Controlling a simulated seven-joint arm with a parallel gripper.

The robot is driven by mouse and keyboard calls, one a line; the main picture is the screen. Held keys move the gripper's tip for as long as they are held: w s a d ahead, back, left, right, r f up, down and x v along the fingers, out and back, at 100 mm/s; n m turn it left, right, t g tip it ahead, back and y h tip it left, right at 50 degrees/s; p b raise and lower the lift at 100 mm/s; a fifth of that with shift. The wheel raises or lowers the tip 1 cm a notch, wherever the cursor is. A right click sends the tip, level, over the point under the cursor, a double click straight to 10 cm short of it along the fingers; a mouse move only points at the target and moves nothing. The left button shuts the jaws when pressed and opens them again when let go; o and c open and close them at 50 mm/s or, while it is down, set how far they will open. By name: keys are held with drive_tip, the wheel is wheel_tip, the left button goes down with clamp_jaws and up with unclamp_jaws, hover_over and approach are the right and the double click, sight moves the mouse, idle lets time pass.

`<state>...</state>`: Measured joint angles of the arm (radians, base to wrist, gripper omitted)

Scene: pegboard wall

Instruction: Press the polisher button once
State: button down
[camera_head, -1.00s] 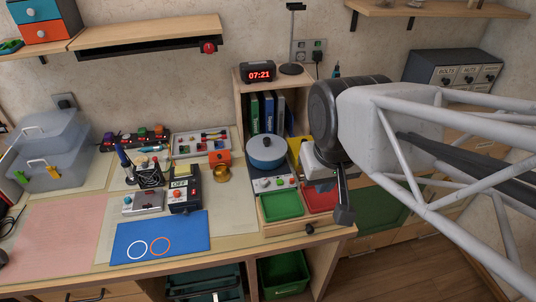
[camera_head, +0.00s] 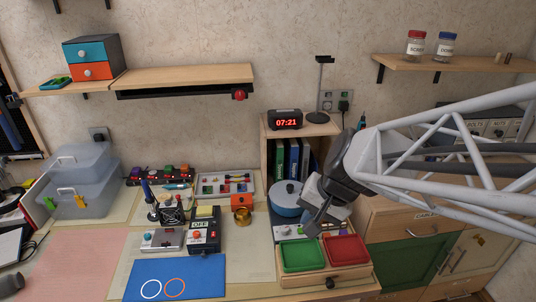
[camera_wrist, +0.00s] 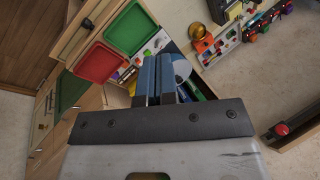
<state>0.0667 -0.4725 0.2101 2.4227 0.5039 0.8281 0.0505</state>
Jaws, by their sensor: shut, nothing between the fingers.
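A machine with a round blue top (camera_head: 288,196) stands at the right end of the bench. It may be the polisher, but I see no readable label. Its light front panel (camera_head: 283,231) carries small coloured buttons. In the wrist view, the blue top (camera_wrist: 182,68) is partly hidden behind my fingers, and the button panel (camera_wrist: 154,46) lies ahead of them. My gripper (camera_head: 312,230) is shut and empty, pointing down at the machine's right front, beside the panel. Its closed fingers also show in the wrist view (camera_wrist: 157,59). I cannot tell any contact.
A green tray (camera_head: 302,256) and a red tray (camera_head: 346,250) lie just in front. A shelf with binders and a clock (camera_head: 285,119) rises behind.

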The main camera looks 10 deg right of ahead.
drive_tip(key=w+d+f+m+t+y, duration=0.1)
drive_tip(key=w+d+f+m+t, duration=0.1)
drive_tip(key=w+f+m, duration=0.5)
drive_tip(key=w+d+f+m+t+y, duration=0.1)
drive_tip(key=w+f+m, duration=0.5)
drive_tip(key=w, duration=0.6)
drive_tip(key=shift+w+d+f+m+t, duration=0.2)
drive_tip(key=shift+d+f+m+t, duration=0.2)
drive_tip(key=shift+d+f+t, duration=0.35)
drive_tip(key=shift+a+f, duration=0.1)
drive_tip(key=shift+f, duration=0.2)
drive_tip(key=shift+f, duration=4.15)
drive_tip(key=shift+f, duration=0.45)
